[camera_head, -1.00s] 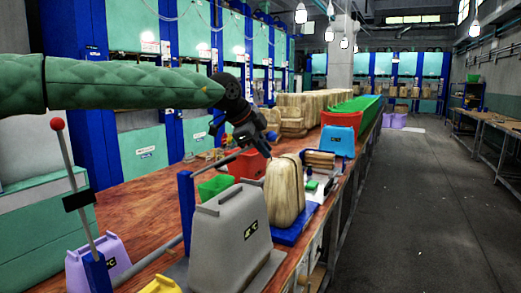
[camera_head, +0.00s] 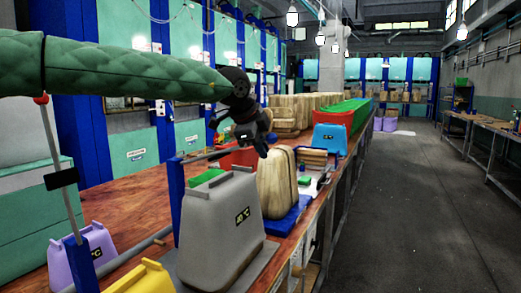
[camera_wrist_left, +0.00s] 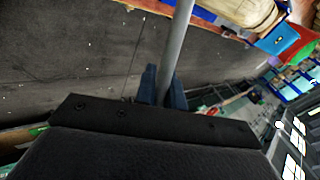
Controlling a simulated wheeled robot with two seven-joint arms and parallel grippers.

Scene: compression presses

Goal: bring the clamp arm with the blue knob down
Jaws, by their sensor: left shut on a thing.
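My left gripper (camera_head: 262,146) is over the bench, above and behind the grey case (camera_head: 218,225). The thin grey clamp arm (camera_head: 207,156) runs from the top of a blue upright post (camera_head: 177,198) to this gripper, rising slightly. In the left wrist view the grey rod (camera_wrist_left: 178,45) passes between the gripper's dark blue fingers (camera_wrist_left: 163,88), which are shut on it or its end. The blue knob cannot be made out; the gripper probably hides it. Another lever, with a red knob (camera_head: 41,99), stands raised at the left. My right gripper is not in view.
A wooden-looking case (camera_head: 277,182) stands on a blue base right of the grey case. Purple (camera_head: 78,262) and yellow (camera_head: 140,281) cases sit at the front left. A blue container (camera_head: 330,139) is farther along the bench. The right aisle (camera_head: 400,200) is clear.

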